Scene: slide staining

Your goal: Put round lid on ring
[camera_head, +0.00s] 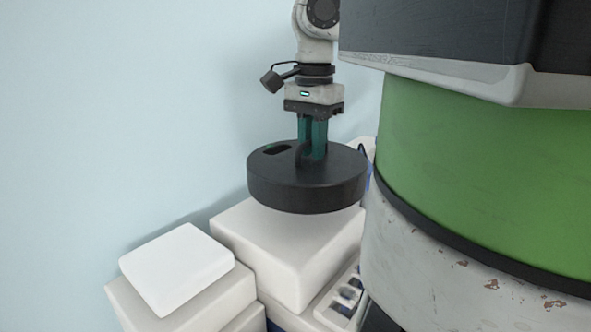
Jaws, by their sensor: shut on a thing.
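The round lid (306,196) is a thick black disc with a slot in its top and a small raised handle at its middle. My gripper (312,158) points straight down with its green fingers shut on that handle. The lid hangs roughly level, seemingly above a white block with rounded edges. I cannot make out the ring in this view; the lid or the large green and white body at the right may hide it.
The white block (286,246) stands below the lid. A lower white box (177,266) is at the left front. A rack-like part (347,297) with dark openings shows beside the block. A plain pale wall is behind. A large green cylinder (480,165) fills the right side.

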